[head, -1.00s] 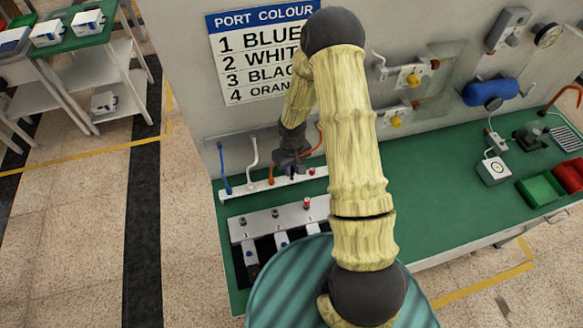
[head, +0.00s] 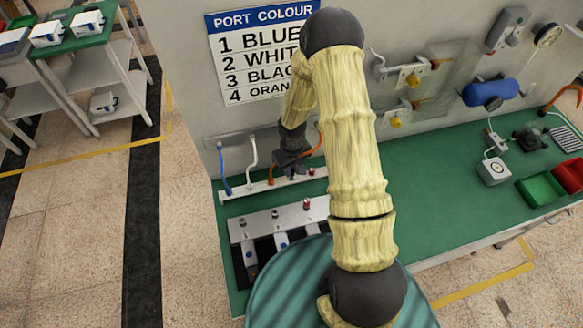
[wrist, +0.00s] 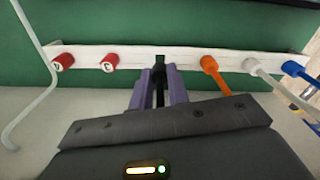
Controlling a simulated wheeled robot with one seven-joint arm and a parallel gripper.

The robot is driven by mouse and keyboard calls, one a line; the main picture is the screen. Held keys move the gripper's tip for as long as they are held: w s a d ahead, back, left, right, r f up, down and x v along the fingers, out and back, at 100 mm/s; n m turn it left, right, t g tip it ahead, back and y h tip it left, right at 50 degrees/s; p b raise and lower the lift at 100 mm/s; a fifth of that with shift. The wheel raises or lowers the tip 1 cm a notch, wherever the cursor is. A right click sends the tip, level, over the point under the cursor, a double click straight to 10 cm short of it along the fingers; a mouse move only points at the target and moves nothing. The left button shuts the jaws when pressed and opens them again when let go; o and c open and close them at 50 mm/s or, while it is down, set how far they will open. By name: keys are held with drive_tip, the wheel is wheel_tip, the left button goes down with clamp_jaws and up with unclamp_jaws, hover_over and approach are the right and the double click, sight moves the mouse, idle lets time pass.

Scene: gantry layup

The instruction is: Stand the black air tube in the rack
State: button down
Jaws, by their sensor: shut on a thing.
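My gripper (wrist: 160,90) is shut on the black air tube (wrist: 159,66). The tube is upright between the purple fingers, with its dark end at the white rack (wrist: 185,54). In the wrist view that end overlaps the rail between a red cap on its left and the orange tube on its right. I cannot tell whether it is seated in a hole or just in front of it. In the head view my gripper (head: 292,160) is low over the rack (head: 262,187), and my arm hides part of the rail.
The orange tube (wrist: 210,66), white tube (wrist: 252,67) and blue tube (wrist: 296,70) stand along the rack. Two red caps (wrist: 63,61) sit on its other side. A metal block with ports (head: 270,220) lies in front.

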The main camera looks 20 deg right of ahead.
drive_tip(key=shift+f+b, duration=1.1)
drive_tip(key=shift+f, duration=0.3)
drive_tip(key=c, duration=1.3)
unclamp_jaws()
drive_tip(key=shift+r, duration=0.15)
wheel_tip(320, 180, up, 17)
drive_tip(key=shift+s+r+b, duration=0.1)
drive_tip(key=shift+b, duration=0.85)
drive_tip(key=s+r+m, duration=0.1)
drive_tip(key=s+r, duration=0.1)
drive_tip(key=s, duration=0.2)
drive_tip(key=s+r+m+t, duration=0.1)
drive_tip(key=s+r, duration=0.1)
drive_tip(key=s, duration=0.3)
drive_tip(key=s+r+m+t, duration=0.1)
drive_tip(key=s+r, duration=0.1)
drive_tip(key=s, duration=0.3)
